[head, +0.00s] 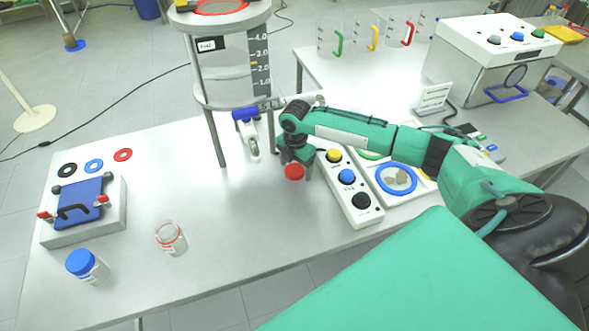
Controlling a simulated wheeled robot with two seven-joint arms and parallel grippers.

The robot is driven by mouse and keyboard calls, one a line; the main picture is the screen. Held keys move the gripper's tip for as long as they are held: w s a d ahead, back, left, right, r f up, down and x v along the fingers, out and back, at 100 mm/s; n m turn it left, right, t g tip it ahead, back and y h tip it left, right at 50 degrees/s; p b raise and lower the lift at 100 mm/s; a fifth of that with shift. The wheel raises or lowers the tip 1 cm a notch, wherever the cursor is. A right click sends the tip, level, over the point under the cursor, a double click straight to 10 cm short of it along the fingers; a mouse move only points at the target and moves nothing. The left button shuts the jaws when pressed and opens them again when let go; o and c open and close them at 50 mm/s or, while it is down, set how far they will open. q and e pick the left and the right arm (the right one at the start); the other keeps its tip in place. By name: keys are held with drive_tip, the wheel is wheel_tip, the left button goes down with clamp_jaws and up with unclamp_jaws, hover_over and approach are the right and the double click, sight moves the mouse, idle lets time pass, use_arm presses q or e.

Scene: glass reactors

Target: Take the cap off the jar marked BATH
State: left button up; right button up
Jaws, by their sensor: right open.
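A clear jar (171,238) with red markings stands uncapped near the front of the white table. A second jar (88,266) wears a blue cap (80,261) at the front left. The writing on both jars is too small to read, so I cannot tell which says BATH. A red cap (294,172) is right at the fingertips of my right gripper (297,165), apart from the jars. My right gripper is open and points down; whether the cap touches the table or the fingers is unclear. My left gripper is not in view.
A glass reactor (226,75) on a metal stand rises behind the gripper, with a blue-handled valve (247,125) below. A button box (349,186) stands just right. A blue clamp block (80,202) sits at left. The table's middle is clear.

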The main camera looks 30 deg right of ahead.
sight(296, 169)
drive_tip(key=c, duration=1.1)
wheel_tip(296, 169, up, 20)
drive_tip(key=b, duration=0.3)
